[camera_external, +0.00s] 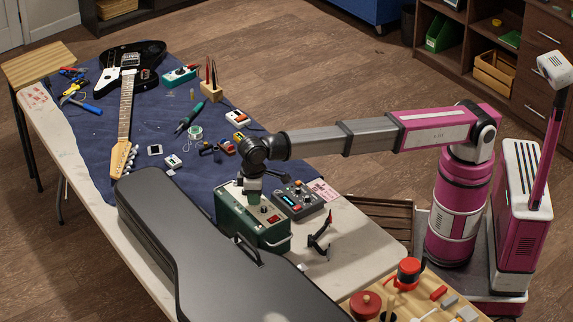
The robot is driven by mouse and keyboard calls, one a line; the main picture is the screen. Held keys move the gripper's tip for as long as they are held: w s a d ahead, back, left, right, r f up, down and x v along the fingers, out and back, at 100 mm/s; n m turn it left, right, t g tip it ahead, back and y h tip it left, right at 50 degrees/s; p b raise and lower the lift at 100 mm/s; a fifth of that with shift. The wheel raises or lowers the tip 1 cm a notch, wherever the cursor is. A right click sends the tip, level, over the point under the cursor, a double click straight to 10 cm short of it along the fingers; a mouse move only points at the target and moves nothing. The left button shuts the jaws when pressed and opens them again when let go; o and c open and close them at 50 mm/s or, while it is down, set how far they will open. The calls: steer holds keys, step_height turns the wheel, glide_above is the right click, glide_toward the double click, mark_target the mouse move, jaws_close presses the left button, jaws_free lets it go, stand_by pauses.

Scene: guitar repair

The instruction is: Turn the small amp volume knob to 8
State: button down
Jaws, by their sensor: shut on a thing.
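The small amp (257,229) is a dark green box standing on the table, with a handle or strap at its right side. Its top panel (272,212) shows a red part and small controls. My gripper (251,200) points down onto the left part of the amp's top, shut on what appears to be the volume knob. The knob is hidden by the fingers, and its number setting cannot be read.
A black guitar case (190,237) lies close in front of the amp. A grey pedal unit (299,199) with knobs stands right behind it, and a small black stand (321,239) is to its right. An electric guitar (127,90) and several tools lie on the blue mat (100,150).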

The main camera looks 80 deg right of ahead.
steer(key=shift+m, duration=0.6)
steer(key=c, duration=1)
jaws_free()
steer(key=shift+c, duration=0.2)
steer(key=shift+r, duration=0.1)
step_height(320, 180, up, 11)
steer(key=shift+f, duration=0.2)
